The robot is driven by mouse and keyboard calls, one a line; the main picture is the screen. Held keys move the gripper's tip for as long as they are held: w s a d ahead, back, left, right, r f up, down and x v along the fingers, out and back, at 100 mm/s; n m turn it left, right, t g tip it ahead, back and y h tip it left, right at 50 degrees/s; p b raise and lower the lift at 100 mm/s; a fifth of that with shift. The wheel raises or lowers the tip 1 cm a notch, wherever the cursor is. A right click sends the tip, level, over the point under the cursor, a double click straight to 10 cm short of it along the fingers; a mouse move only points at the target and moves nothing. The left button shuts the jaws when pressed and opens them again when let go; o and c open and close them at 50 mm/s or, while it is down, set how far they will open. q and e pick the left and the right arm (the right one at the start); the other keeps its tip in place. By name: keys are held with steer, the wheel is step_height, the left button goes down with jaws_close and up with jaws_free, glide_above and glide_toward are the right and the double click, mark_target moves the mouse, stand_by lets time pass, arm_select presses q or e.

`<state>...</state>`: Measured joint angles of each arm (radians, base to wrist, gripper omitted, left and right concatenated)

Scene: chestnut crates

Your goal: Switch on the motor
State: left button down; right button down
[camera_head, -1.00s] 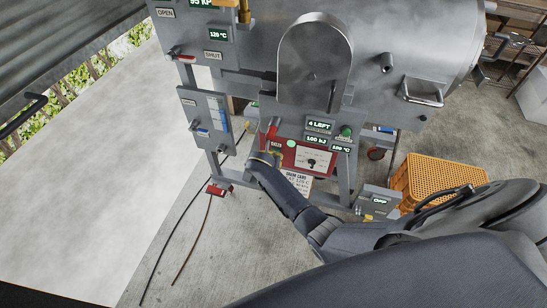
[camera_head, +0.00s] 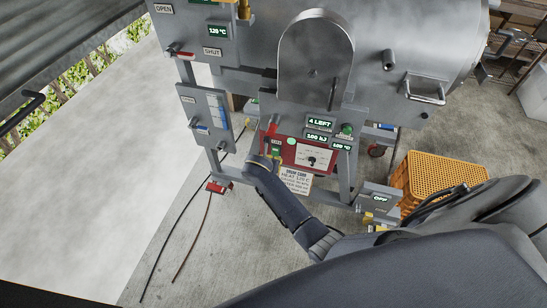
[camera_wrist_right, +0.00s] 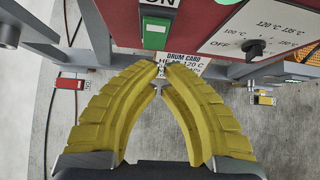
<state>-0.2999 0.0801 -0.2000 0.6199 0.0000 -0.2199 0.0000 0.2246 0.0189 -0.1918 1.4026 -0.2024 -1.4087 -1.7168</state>
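A red panel (camera_head: 300,148) on the grey machine's front carries a dial (camera_head: 311,160) and, at its left, a green-and-white switch (camera_head: 275,150). In the right wrist view this switch (camera_wrist_right: 155,35) sits under a label ending in "ON". A separate box at the lower right has a lit "OFF" display (camera_head: 380,198). I cannot read which control is the motor's. My right gripper (camera_head: 272,160) is just below the switch. In the wrist view its yellow fingers (camera_wrist_right: 163,68) meet at the tips, with nothing clearly held. My left gripper is not in view.
A drum card (camera_head: 297,180) hangs below the red panel, close to my right fingers. An orange crate (camera_head: 438,180) stands at the right. Cables lie on the floor at the lower left.

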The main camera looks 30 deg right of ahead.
steer(key=shift+t, duration=0.3)
steer(key=shift+s+a+r, duration=0.1)
steer(key=shift+a+r, duration=0.15)
steer(key=shift+r, duration=0.5)
steer(key=shift+s+a+r, duration=0.1)
steer(key=shift+a+r, duration=0.15)
steer(key=shift+r, duration=0.5)
steer(key=shift+s+a+r, duration=0.1)
steer(key=shift+a+r, duration=0.15)
steer(key=shift+r, duration=0.5)
